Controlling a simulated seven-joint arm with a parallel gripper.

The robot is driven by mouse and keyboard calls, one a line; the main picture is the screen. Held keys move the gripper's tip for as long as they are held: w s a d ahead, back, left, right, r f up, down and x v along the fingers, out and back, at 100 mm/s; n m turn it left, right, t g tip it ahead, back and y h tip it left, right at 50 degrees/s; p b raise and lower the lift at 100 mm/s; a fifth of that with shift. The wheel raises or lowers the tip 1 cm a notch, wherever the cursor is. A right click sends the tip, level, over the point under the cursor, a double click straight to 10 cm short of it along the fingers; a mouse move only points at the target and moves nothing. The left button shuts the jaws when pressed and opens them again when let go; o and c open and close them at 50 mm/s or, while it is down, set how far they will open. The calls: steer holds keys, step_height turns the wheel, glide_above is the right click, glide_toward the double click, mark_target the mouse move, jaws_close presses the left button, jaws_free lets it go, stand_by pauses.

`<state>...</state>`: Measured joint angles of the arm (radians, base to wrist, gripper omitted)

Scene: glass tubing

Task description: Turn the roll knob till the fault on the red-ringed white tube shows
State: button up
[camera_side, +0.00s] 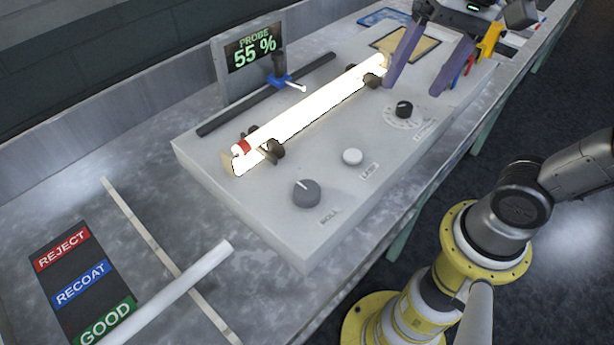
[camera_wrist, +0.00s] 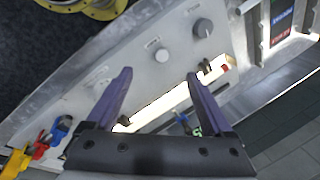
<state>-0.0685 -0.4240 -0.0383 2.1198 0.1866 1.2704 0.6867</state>
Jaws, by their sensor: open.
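The roll knob (camera_side: 306,193) is a dark grey knob with a pale mark, at the near end of the grey panel. It also shows at the upper right of the wrist view (camera_wrist: 203,27). The white tube (camera_side: 312,107) lies brightly lit on dark rollers, with its red ring (camera_side: 243,146) at the near end. In the wrist view the tube (camera_wrist: 172,102) runs behind my fingers. No fault can be made out on its glaring surface. My gripper (camera_side: 412,91) is open and empty above the panel's far end, apart from the knob; its purple fingers also show in the wrist view (camera_wrist: 160,73).
A probe display (camera_side: 254,54) reads 55 % behind the tube. A blue probe slider (camera_side: 280,80) sits on a dark rail. A white lamp button (camera_side: 352,156) and a black dial (camera_side: 404,108) share the panel. Another white tube (camera_side: 175,290) lies near the REJECT, RECOAT and GOOD labels.

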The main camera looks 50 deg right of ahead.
mark_target(306, 189)
steer(key=w+a+f+m+g+y, duration=0.1)
steer(key=w+a+f+g, duration=0.15)
steer(key=w+a, duration=0.3)
steer(key=w+a+f+m+g, duration=0.1)
steer(key=w+a+g, duration=0.2)
steer(key=w+a, duration=0.25)
steer(key=x, duration=1.4)
steer(key=shift+w+f, duration=0.1)
steer(key=shift+w, duration=0.05)
steer(key=shift+c, duration=0.2)
steer(key=c, duration=1.3)
steer(key=n, duration=0.2)
steer(key=n+g+h, duration=0.1)
steer(key=n, duration=0.2)
steer(key=shift+w+a+h, duration=0.1)
steer(key=shift+h, duration=0.2)
jaws_close()
steer(key=o, duration=1.3)
jaws_free()
